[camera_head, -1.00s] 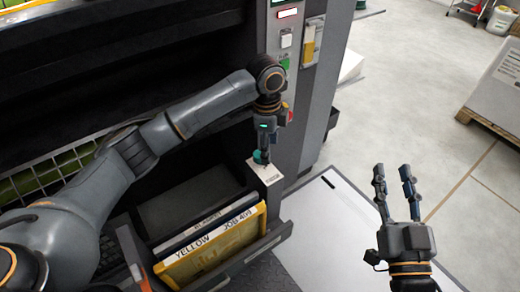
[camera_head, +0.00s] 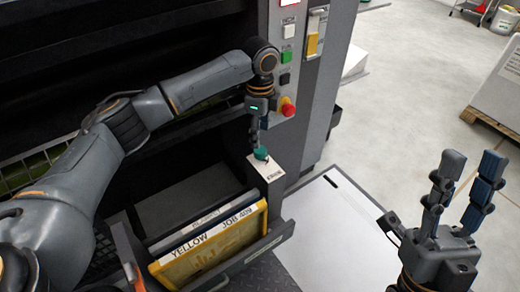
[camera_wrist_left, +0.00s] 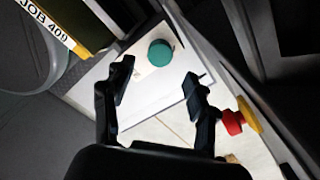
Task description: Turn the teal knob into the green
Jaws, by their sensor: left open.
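The teal knob (camera_head: 261,154) sits on a small white label plate (camera_head: 270,170) at the front corner of the machine. It also shows as a round teal cap in the left wrist view (camera_wrist_left: 160,53). My left gripper (camera_head: 257,143) points down just above the knob in the head view. In the left wrist view its two fingers (camera_wrist_left: 157,77) are spread apart, with the knob just beyond the gap, and they hold nothing. I see no green mark beside the knob; the scale on the plate is too small to read. My right gripper (camera_head: 471,168) is open and empty, away from the machine.
A red stop button (camera_head: 288,106) sticks out beside my left gripper. A yellow-edged folder marked "YELLOW JOB 409" (camera_head: 210,250) stands in the open tray below. A white board (camera_head: 330,235) lies on the floor.

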